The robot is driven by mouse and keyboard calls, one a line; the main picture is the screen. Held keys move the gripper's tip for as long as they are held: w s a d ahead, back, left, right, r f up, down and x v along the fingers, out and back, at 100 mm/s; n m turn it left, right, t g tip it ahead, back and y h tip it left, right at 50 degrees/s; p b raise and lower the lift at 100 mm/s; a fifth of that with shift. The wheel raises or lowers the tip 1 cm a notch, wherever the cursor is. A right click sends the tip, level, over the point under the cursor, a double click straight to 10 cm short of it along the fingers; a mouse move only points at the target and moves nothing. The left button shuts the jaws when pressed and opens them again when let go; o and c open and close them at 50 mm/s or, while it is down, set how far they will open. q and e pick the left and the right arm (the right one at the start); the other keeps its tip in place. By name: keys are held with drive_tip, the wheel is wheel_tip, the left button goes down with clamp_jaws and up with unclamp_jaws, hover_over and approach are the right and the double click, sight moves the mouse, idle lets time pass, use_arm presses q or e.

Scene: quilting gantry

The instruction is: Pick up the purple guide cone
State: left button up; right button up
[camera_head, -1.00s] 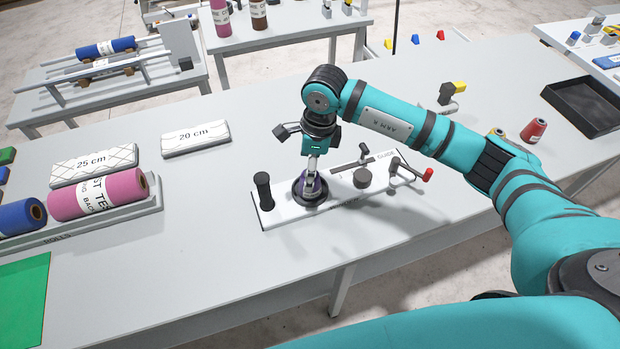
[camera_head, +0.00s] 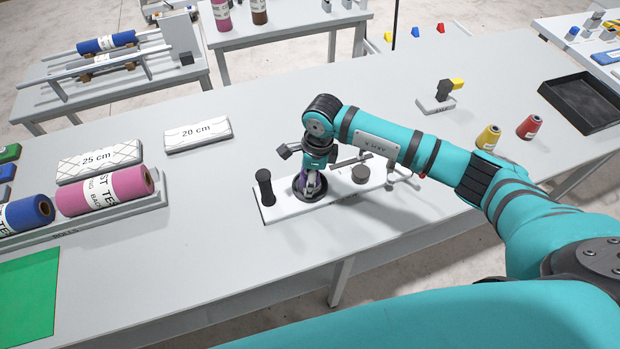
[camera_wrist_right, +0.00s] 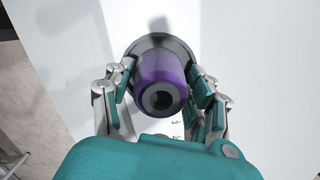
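The purple guide cone stands in a dark round base on the white guide board (camera_head: 280,210). In the right wrist view the purple guide cone (camera_wrist_right: 163,75) is seen from above, with a dark round hole in its end. My right gripper (camera_head: 309,188) is lowered over the cone in the head view and hides most of it. In the wrist view the fingers of the right gripper (camera_wrist_right: 162,78) are spread on both sides of the cone, close to it. Whether a pad touches it is not clear. My left gripper is not in view.
A black upright knob (camera_head: 264,186) stands left of the cone, and a short dark knob (camera_head: 360,174) to its right. A yellow cone (camera_head: 488,138), a red cone (camera_head: 530,127) and a black tray (camera_head: 582,101) are farther right. Fabric rolls lie at left.

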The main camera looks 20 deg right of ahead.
drive_tip(key=c, duration=0.8)
drive_tip(key=shift+o, duration=0.2)
drive_tip(key=shift+r, duration=0.15)
